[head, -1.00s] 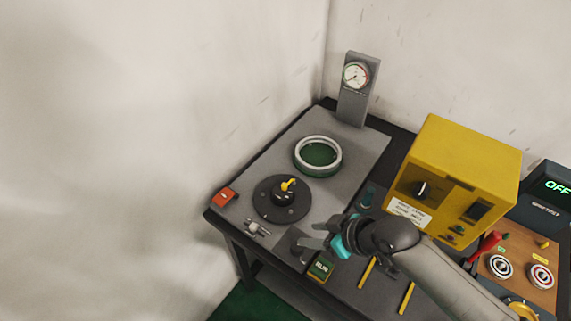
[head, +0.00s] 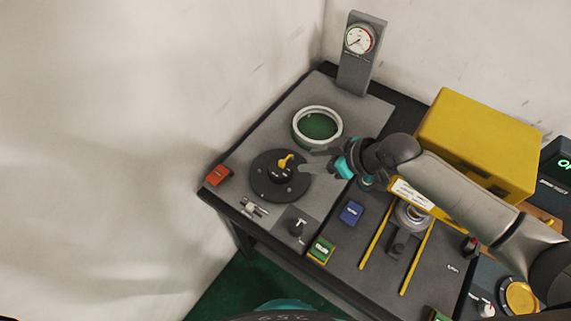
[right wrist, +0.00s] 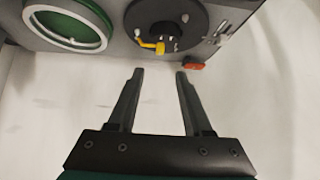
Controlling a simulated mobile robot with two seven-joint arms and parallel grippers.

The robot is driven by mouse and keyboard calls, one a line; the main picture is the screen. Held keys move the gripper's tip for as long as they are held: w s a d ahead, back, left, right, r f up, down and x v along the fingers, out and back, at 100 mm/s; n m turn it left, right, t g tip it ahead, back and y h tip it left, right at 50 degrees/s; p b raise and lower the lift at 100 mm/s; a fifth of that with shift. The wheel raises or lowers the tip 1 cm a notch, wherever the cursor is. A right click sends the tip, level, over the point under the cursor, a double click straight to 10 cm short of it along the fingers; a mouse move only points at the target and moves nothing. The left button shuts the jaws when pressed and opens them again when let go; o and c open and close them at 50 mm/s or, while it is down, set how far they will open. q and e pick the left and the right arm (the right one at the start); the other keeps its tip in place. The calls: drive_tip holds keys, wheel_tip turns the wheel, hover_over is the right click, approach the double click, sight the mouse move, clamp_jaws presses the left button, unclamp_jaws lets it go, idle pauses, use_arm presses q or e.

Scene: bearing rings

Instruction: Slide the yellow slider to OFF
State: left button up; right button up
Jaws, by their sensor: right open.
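I cannot tell for sure which yellow part is the slider, and no OFF mark beside one is legible. A small yellow lever (head: 286,160) sits on the hub of a dark round disc (head: 264,187). It also shows in the right wrist view (right wrist: 150,45), ahead of the fingertips. Another small yellow part (head: 549,222) is on a wooden panel at the far right, mostly behind my right arm. My right gripper (head: 306,162) is open and empty, just right of the disc. It also shows in the right wrist view (right wrist: 160,73). My left gripper is not in view.
A metal ring (head: 317,127) lies behind the disc. A gauge post (head: 361,50) stands at the back. A red block (head: 218,175) is at the table's left edge. A yellow box (head: 480,140) stands at the right. Two yellow rails (head: 376,238) are in front.

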sight(282, 162)
drive_tip(key=shift+b+x, duration=4.8)
drive_tip(key=shift+x, duration=0.7)
drive_tip(key=shift+r, duration=0.1)
clamp_jaws()
